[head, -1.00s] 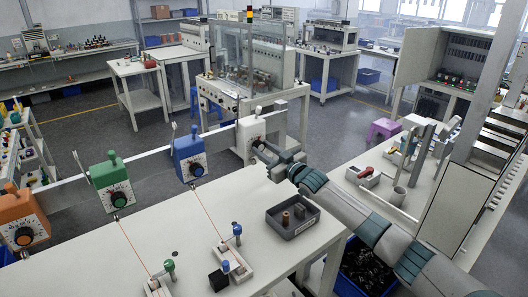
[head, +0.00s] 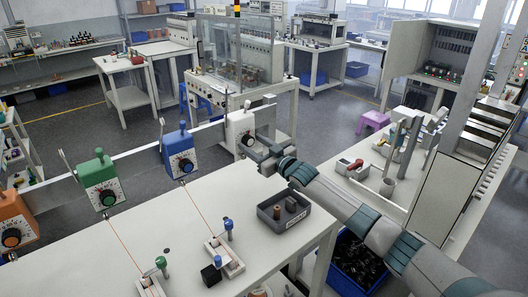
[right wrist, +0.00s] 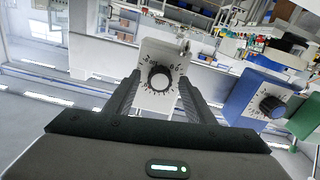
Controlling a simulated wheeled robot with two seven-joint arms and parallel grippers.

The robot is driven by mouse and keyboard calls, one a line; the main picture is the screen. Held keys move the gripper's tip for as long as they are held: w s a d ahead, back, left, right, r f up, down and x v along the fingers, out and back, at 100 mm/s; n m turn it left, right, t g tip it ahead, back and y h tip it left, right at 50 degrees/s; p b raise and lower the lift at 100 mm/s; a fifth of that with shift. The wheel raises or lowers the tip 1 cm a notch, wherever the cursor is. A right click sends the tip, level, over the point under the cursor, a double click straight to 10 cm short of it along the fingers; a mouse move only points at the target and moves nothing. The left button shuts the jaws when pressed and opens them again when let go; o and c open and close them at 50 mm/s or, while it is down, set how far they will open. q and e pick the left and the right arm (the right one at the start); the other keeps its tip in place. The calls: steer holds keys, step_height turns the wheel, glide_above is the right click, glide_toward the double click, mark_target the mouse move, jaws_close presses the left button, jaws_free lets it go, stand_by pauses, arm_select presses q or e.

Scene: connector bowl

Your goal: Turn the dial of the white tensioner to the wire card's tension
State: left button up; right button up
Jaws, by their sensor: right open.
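The white tensioner (head: 238,124) hangs on the rail behind the table, with a black dial (head: 247,140) on its front. My right gripper (head: 257,148) is just in front of this dial, partly covering the tensioner's lower right. In the right wrist view the white tensioner (right wrist: 155,50) stands straight ahead. Its dial (right wrist: 159,78) shows between the two open fingers of my right gripper (right wrist: 159,85). I cannot tell whether the fingers touch it. The scale figures are too small to read. I cannot make out a readable wire card. My left gripper is not in view.
Blue (head: 181,157), green (head: 101,183) and orange (head: 14,228) tensioners hang to the left on the same rail. On the white table (head: 150,222) are a grey labelled tray (head: 270,215) with spools and two small wire fixtures with coloured knobs. The table's left middle is clear.

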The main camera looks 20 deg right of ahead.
steer(key=shift+s, duration=0.1)
steer(key=shift+s+d+f+b, duration=0.15)
steer(key=shift+s+d+b, duration=0.15)
steer(key=shift+s, duration=0.25)
steer(key=b+v, duration=0.6)
steer(key=v, duration=1)
